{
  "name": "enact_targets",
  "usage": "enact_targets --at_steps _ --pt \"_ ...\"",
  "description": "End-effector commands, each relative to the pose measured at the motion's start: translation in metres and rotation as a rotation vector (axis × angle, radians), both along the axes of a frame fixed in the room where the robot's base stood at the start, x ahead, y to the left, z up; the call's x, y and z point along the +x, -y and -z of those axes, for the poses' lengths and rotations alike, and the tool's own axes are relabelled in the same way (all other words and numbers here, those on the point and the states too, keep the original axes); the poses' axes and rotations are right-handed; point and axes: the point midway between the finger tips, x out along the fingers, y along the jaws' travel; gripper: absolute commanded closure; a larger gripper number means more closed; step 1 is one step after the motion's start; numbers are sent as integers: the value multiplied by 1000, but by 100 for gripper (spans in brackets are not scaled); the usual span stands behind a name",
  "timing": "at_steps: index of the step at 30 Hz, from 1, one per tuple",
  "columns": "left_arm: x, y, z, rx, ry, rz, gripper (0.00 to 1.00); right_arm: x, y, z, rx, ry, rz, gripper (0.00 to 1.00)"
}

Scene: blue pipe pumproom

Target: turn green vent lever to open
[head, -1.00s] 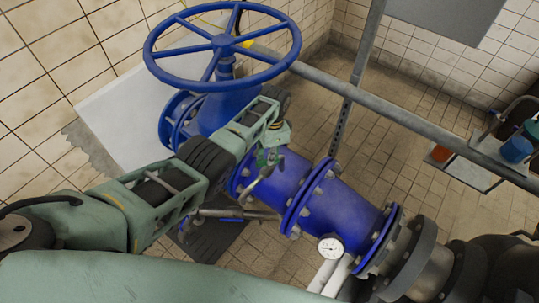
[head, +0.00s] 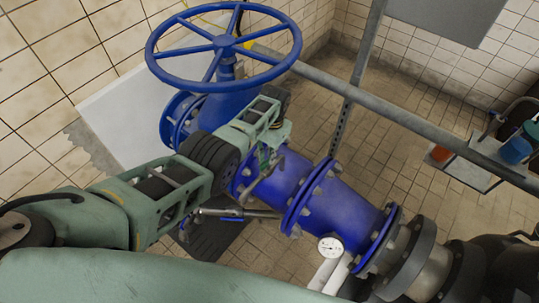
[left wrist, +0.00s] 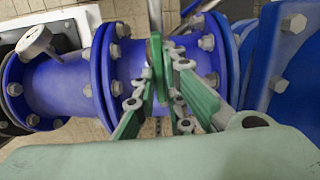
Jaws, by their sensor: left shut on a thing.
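The green vent lever (left wrist: 157,66) shows in the left wrist view as a narrow green piece upright in front of the blue pipe (left wrist: 70,85). My left gripper (left wrist: 161,72) has its two green fingers closed on it, one on each side. In the head view my left gripper (head: 268,157) reaches over the blue pipe (head: 335,210), just below the large blue handwheel (head: 222,42). There the lever is mostly hidden by the fingers, and its exact angle is hard to tell. My right gripper is not in view.
A pressure gauge (head: 330,246) sits at the pipe's lower side. Bolted flanges (head: 306,197) stand out near my gripper. A grey rail (head: 400,112) crosses behind the pipe, with containers (head: 514,150) on a shelf at right. The tiled floor behind is free.

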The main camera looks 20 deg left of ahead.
Motion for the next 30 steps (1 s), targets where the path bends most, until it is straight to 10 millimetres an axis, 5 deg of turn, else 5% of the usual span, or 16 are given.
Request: enact_targets --at_steps 12,13,18,30 --pt "0 0 0 -1 1 -13 100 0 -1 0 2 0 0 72" --pt "0 0 0 -1 1 -12 87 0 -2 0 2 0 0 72" --pt "0 0 0 -1 1 -10 72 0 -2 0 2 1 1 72" --pt "1 0 -4 -1 1 -8 72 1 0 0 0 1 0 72"
